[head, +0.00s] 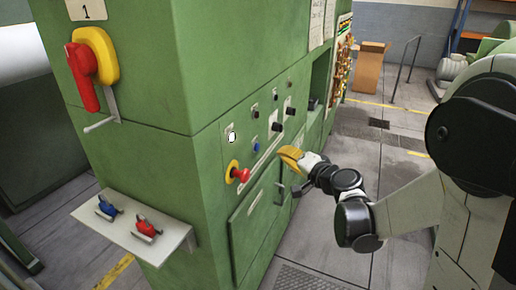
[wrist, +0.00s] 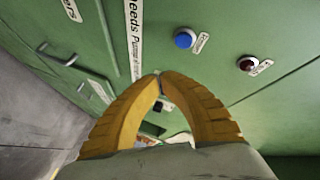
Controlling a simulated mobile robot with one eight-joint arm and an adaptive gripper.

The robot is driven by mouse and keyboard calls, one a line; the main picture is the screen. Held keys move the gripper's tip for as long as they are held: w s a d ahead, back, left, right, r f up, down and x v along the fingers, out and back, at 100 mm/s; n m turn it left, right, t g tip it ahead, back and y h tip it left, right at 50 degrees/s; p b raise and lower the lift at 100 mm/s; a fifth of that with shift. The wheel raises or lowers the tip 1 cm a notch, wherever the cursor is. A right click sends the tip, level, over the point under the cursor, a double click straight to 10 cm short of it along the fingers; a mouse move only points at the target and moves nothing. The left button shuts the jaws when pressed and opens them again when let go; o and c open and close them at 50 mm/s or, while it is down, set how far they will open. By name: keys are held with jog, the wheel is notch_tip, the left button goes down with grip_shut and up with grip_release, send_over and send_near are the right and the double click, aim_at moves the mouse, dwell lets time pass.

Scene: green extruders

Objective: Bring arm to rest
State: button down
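My arm (head: 354,208) reaches from the right side of the head view toward the green cabinet (head: 150,165), bent at its joints. My gripper (head: 284,153) has yellow fingers and is close to the cabinet's control panel; whether it touches is hard to tell. In the wrist view the two curved fingers (wrist: 158,76) meet at their tips, with nothing seen held between them. The panel lies behind the fingers there, with a blue button (wrist: 184,40) and a dark red button (wrist: 248,63) beyond the tips.
The panel carries a red knob on a yellow base (head: 237,172) and a blue button (head: 256,145). A shelf (head: 130,228) with a blue and a red clamp juts out at lower left. A red-yellow switch (head: 92,65) is above.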

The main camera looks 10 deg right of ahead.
dwell(0.4)
jog(key=s+a+n+g+h, duration=0.1)
jog(key=s+a+n+g, duration=0.2)
jog(key=s, duration=0.7)
jog(key=s+a+n+g+h, duration=0.1)
jog(key=s+a+n+g, duration=0.25)
jog(key=s, duration=0.55)
jog(key=s+d+f+n+g+h, duration=0.1)
jog(key=s+d+f+n+h, duration=0.1)
jog(key=s, duration=0.8)
jog(key=shift+s+d+h, duration=0.15)
jog(key=shift+d+h, duration=0.35)
jog(key=shift+d, duration=0.65)
jog(key=shift+f, duration=0.1)
